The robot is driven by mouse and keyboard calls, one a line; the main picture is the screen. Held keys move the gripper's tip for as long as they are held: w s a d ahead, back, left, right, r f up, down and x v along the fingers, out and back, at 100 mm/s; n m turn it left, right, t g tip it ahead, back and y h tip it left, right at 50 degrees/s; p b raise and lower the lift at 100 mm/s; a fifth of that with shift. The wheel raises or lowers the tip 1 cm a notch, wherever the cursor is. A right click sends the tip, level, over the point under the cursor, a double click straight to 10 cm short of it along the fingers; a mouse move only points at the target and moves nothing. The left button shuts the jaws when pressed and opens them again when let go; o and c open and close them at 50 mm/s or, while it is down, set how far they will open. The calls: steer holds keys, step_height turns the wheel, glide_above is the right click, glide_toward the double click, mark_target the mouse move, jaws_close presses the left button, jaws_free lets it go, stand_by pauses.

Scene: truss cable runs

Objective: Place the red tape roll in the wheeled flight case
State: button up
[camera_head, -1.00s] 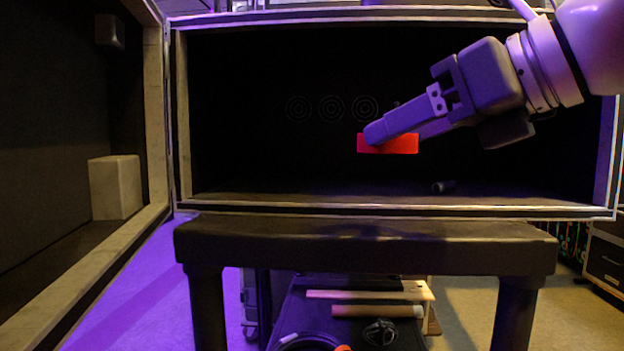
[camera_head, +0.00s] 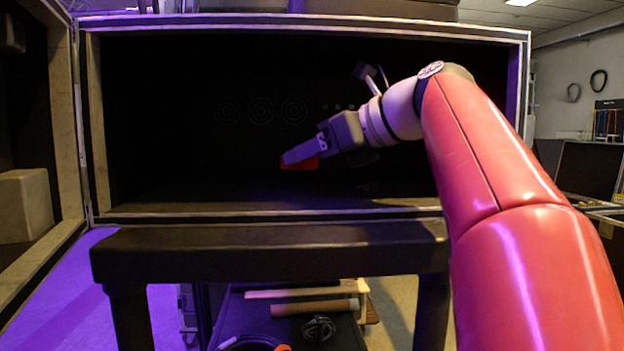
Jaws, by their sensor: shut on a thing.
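The red tape roll (camera_head: 302,164) shows as a small red piece beneath my gripper's fingers. My gripper (camera_head: 296,158) is shut on it and holds it up, with the fingers pointing left and a little down. Both are in front of or within the dark opening of a large open case (camera_head: 270,211), above its lower edge. The fingers hide part of the roll. I cannot tell for sure how deep inside the case the roll is. Whether this case has wheels does not show.
The case's open door (camera_head: 62,130) stands at the left with a pale block (camera_head: 24,204) on it. Below lie a pale bar (camera_head: 300,294), a tube (camera_head: 315,308) and a coiled cable (camera_head: 319,327). My red arm fills the right.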

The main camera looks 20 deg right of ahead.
mark_target(313, 198)
step_height(313, 198, down, 4)
steer(key=shift+f+b, duration=0.1)
steer(key=shift+b, duration=0.6)
steer(key=shift+w+f, duration=0.1)
steer(key=shift+w, duration=0.1)
steer(key=shift+f, duration=0.15)
steer(key=o, duration=1)
steer(key=shift+o, duration=0.2)
steer(key=shift+s+d+r, duration=0.1)
steer(key=shift+r, duration=0.1)
steer(key=p+v, duration=0.1)
steer(key=v, duration=0.9)
steer(key=shift+s+d+r, duration=0.1)
steer(key=shift+s+r, duration=0.1)
steer(key=shift+s, duration=0.05)
steer(key=shift+s+d+r, duration=0.2)
steer(key=shift+s+d, duration=0.15)
steer(key=shift+s, duration=0.1)
